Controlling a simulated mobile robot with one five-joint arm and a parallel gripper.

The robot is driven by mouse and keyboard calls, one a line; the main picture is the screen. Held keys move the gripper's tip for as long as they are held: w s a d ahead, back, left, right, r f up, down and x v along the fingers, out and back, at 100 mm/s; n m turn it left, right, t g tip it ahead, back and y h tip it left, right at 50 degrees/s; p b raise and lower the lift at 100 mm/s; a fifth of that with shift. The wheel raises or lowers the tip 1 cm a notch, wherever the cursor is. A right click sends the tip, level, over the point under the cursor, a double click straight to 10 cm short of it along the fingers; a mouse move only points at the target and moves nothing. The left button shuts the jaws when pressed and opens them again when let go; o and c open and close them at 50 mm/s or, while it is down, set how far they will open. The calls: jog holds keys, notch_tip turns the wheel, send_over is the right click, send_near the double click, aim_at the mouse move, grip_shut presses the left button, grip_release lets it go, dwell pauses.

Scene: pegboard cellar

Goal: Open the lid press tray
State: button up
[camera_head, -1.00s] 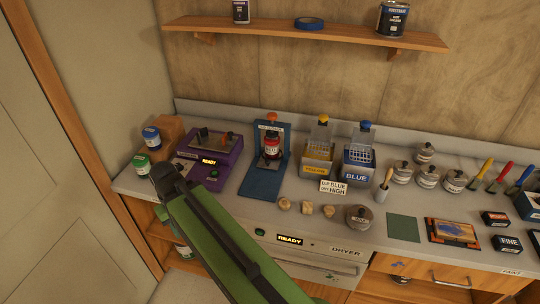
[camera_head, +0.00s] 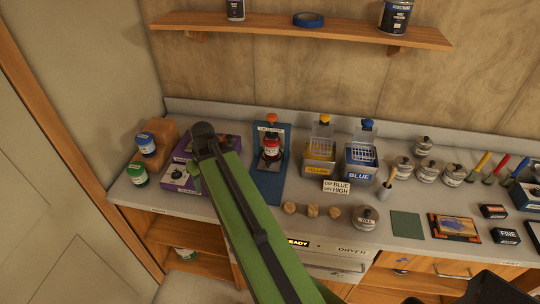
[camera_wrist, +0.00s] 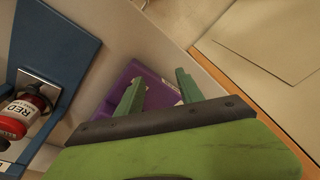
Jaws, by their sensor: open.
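A blue press stand (camera_head: 270,188) with an orange knob and a small label stands on the counter, and a red-labelled jar (camera_head: 271,149) is in it. In the wrist view the blue stand (camera_wrist: 58,35) and the jar marked RED (camera_wrist: 18,117) are at the left. A purple device (camera_head: 180,181) stands left of the stand, partly hidden by my arm. My gripper (camera_wrist: 158,92) is open and empty, with its two green fingers over the purple device (camera_wrist: 113,101) in the wrist view. I cannot make out a separate tray on the press.
Blue-lidded (camera_head: 146,144) and green-lidded (camera_head: 137,173) jars stand left of the purple device. Yellow (camera_head: 319,168) and blue (camera_head: 360,174) bins stand right of the press. Wooden knobs (camera_head: 312,211) lie at the front, above a dryer (camera_head: 350,251). A shelf (camera_head: 290,29) hangs above.

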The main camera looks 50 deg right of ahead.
jog(key=s+d+r+m+t+p, duration=0.1)
jog(key=s+d+r+p, duration=0.15)
jog(key=d, duration=0.55)
jog(key=s+d+r+t+p, duration=0.1)
jog(key=d+r, duration=0.2)
jog(key=d, duration=0.5)
jog(key=h+p, duration=0.1)
jog(key=h, duration=0.1)
send_near(269, 163)
jog(key=shift+m, duration=0.4)
jog(key=b+x, duration=0.8)
jog(key=b, duration=0.8)
jog(key=shift+d+f, duration=0.1)
jog(key=shift+f, duration=0.05)
grip_shut()
